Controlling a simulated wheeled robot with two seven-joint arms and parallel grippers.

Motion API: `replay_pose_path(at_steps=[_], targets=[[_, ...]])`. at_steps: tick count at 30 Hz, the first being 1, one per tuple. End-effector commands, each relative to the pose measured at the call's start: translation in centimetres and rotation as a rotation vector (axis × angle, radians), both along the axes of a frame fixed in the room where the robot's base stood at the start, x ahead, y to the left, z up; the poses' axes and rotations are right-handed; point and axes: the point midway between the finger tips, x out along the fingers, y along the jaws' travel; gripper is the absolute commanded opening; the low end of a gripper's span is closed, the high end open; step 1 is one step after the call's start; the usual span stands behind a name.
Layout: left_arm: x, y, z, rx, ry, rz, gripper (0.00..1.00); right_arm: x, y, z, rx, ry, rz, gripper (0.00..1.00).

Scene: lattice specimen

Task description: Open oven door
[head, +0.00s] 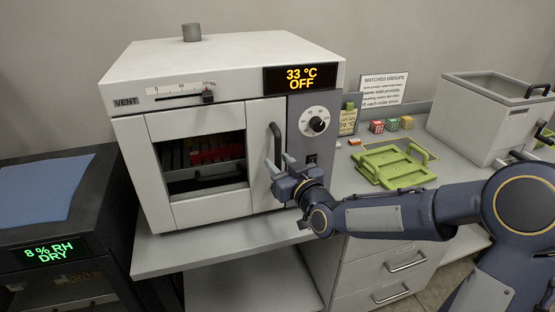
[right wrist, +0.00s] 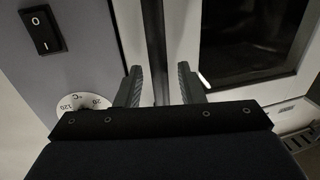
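The oven (head: 225,110) is a pale box with a grey control panel; its display reads 33 °C OFF. Its door (head: 158,132) looks shut, and a red item shows through the window. The dark upright door handle (head: 275,142) is at the door's right edge. My right gripper (head: 279,165) is at the lower part of the handle. In the right wrist view the handle (right wrist: 155,45) runs between the two fingers of my right gripper (right wrist: 160,85), which stand apart with gaps visible beside the bar. My left gripper is not in view.
A green frame (head: 395,164) lies on the bench right of the oven, with small coloured cubes (head: 391,124) behind it. A dark cabinet (head: 60,220) with a blue cloth (head: 45,188) is at left, close to the oven.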

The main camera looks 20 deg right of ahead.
Motion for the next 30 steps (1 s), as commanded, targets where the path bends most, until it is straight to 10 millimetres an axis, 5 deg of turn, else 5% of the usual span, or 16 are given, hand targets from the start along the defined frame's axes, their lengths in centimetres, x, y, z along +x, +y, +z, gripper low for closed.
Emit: replay_pose_path(at_steps=[13,21,30], targets=[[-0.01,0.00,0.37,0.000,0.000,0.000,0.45,1.42,0.38,-0.05,-0.001,0.001,0.001,0.35],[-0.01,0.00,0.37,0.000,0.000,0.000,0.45,1.40,0.37,-0.05,0.000,0.001,0.001,0.00],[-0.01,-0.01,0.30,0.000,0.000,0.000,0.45,1.39,0.46,-0.08,-0.001,0.001,0.001,0.00]])
